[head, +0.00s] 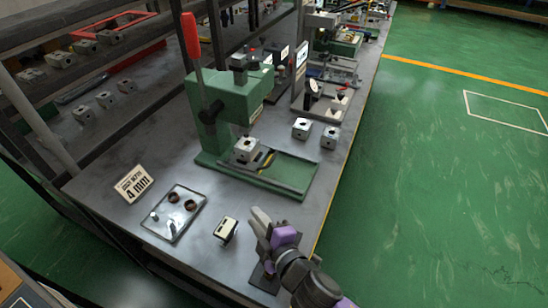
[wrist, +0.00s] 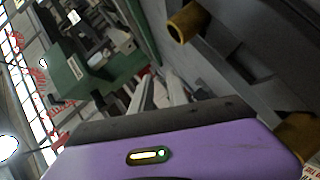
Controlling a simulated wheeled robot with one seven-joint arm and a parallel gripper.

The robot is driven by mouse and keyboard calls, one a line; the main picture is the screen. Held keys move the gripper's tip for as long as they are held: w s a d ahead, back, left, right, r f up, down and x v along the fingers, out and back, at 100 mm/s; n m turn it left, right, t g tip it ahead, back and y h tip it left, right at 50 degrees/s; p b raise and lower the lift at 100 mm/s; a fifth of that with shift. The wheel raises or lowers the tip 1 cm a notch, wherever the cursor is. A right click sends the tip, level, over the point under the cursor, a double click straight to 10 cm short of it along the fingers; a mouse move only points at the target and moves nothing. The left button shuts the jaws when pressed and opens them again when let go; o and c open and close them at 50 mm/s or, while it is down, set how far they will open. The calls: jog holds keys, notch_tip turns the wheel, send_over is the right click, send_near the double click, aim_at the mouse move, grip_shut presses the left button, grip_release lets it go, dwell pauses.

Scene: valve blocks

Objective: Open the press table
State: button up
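The green press (head: 232,105) stands on the grey workbench, with a red-gripped lever (head: 190,35) rising at its left. Its low green base with the table part (head: 285,170) extends to the right and front. A metal block (head: 246,150) sits under the press ram. My gripper (head: 260,218) is over the bench's front edge, in front of the press and apart from it. In the wrist view, two pale fingers (wrist: 159,88) stand apart with nothing between them. The green press (wrist: 75,75) shows there at upper left, tilted.
A plate with brown rings (head: 173,213) and a "4 mm" sign (head: 134,183) lie left of my gripper. A small block (head: 226,230) is close beside it. Two metal blocks (head: 302,128) (head: 329,137) stand right of the press. The green floor (head: 440,190) at right is clear.

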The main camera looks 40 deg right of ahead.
aim_at(272, 161)
jog(key=w+d+n+h, duration=0.1)
jog(key=w+d, duration=0.1)
jog(key=w+d+g+h, duration=0.1)
jog(key=w+d+h, duration=0.1)
jog(key=w+d+n+g+h+b, duration=0.1)
jog(key=w+d, duration=0.1)
jog(key=d, duration=0.1)
jog(key=shift+w+f+n+h, duration=0.1)
jog(key=shift+f+n+h, duration=0.2)
jog(key=shift+f+h, duration=0.1)
jog(key=d+h, duration=0.1)
jog(key=w+d+r+g+h, duration=0.1)
jog(key=w+d+r, duration=0.1)
jog(key=shift+d+n+g+h+b, duration=0.25)
jog(key=shift+n+g+h+b, duration=0.1)
jog(key=shift+n+g+h, duration=0.05)
jog(key=shift+s+d+g+h, duration=0.3)
jog(key=shift+s+d+h, duration=0.1)
jog(key=shift+d, duration=0.15)
jog(key=shift+x, duration=3.8)
jog(key=shift+f, duration=0.1)
grip_shut()
